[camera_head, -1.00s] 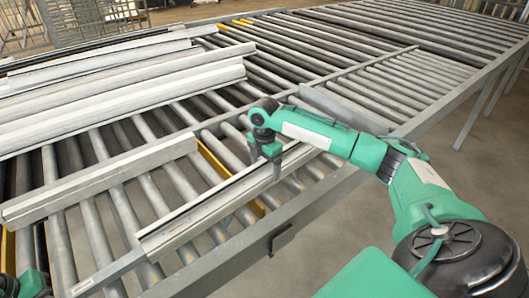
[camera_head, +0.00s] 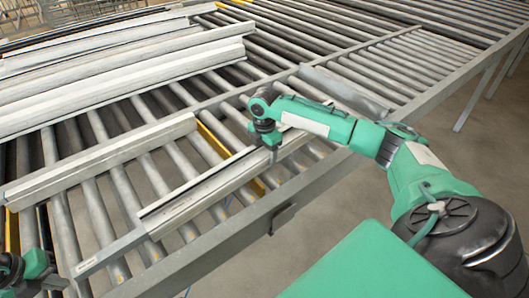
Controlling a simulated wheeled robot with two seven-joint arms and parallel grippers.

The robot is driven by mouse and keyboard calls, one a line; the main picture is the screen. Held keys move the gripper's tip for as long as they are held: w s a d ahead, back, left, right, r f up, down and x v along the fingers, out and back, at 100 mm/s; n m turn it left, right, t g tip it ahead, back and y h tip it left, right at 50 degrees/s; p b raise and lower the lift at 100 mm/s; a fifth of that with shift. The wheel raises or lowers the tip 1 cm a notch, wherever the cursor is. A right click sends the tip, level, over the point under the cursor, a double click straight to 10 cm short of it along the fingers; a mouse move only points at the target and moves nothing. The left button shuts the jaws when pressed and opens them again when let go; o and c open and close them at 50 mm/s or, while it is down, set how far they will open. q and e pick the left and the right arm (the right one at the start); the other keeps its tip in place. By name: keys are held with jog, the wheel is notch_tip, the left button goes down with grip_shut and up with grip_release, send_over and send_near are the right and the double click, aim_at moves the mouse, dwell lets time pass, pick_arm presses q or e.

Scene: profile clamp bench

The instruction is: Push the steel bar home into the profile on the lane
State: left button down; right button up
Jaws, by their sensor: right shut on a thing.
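A light metal profile (camera_head: 205,195) lies slantwise on the rollers of the lane. The steel bar (camera_head: 108,252) sticks out of its lower-left end, in line with it, with a length still showing outside. My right gripper (camera_head: 271,150) is shut on the profile near its upper-right end. My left gripper (camera_head: 48,274) is at the lower-left edge, partly cut off, just left of the bar's free end. A small gap seems to show between them. Its finger opening cannot be made out.
Another profile (camera_head: 100,160) lies on the rollers to the left, and several long profiles (camera_head: 120,85) are stacked behind it. A side rail (camera_head: 230,235) with a dark bracket (camera_head: 284,217) runs along the near edge. Rollers (camera_head: 390,75) at the upper right are clear.

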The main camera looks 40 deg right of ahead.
aim_at(133, 238)
jog(key=shift+c, duration=0.7)
pick_arm(q)
jog(key=shift+w+d, duration=0.2)
jog(key=shift+d, duration=2.85)
pick_arm(e)
jog(key=shift+r, duration=0.1)
pick_arm(q)
jog(key=shift+d, duration=0.1)
jog(key=shift+w+d, duration=0.2)
jog(key=shift+d, duration=2.65)
jog(key=shift+w+d, duration=0.15)
jog(key=shift+d, duration=1.35)
jog(key=shift+w+d, duration=0.1)
jog(key=shift+d, duration=1.55)
